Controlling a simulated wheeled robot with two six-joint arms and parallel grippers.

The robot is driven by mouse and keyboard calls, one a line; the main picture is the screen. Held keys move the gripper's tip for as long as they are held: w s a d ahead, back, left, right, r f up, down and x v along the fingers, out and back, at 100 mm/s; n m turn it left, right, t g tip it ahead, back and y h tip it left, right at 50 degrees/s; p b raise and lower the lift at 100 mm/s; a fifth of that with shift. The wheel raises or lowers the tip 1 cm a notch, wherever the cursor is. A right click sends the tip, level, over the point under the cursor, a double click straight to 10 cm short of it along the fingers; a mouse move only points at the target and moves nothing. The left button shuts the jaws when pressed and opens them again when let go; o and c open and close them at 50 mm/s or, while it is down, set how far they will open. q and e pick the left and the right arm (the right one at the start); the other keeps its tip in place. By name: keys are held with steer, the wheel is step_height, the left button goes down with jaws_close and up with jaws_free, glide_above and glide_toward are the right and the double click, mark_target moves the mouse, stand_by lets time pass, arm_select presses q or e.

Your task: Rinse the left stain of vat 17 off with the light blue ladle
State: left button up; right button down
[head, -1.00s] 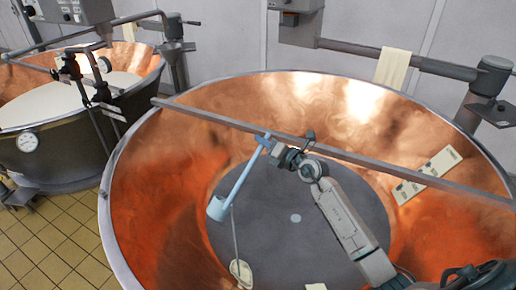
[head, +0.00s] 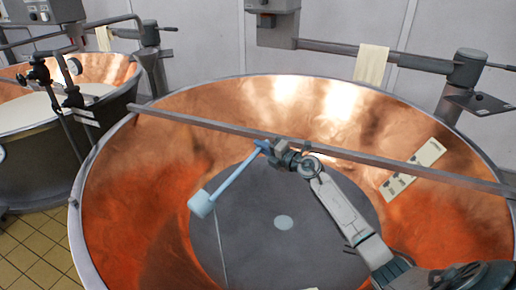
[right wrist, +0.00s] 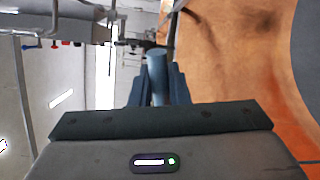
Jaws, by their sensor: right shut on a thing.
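The light blue ladle (head: 225,190) is held over the inside of the large copper vat (head: 130,180) in front of me. My right gripper (head: 268,147) is shut on the upper end of its handle, just below the grey bar across the vat. The handle slants down left to the cup (head: 202,203), which looks tilted. In the right wrist view the blue handle (right wrist: 157,75) stands between the fingers. I cannot clearly tell a stain on the left wall from the reddish reflections. My left gripper is not in view.
The grey bar (head: 350,154) crosses the vat close above the gripper. A pale strip with dark marks (head: 412,170) lies against the right wall. Another vat (head: 30,165) stands left; a cloth (head: 371,64) hangs behind.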

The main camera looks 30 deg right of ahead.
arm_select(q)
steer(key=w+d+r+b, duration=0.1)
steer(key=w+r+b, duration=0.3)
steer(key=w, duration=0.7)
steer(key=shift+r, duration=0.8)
arm_select(e)
step_height(320, 180, down, 9)
steer(key=w+d+m, duration=0.1)
steer(key=d+m, duration=0.1)
steer(key=m, duration=0.2)
steer(key=shift+d+r, duration=0.15)
steer(key=shift+d, duration=0.25)
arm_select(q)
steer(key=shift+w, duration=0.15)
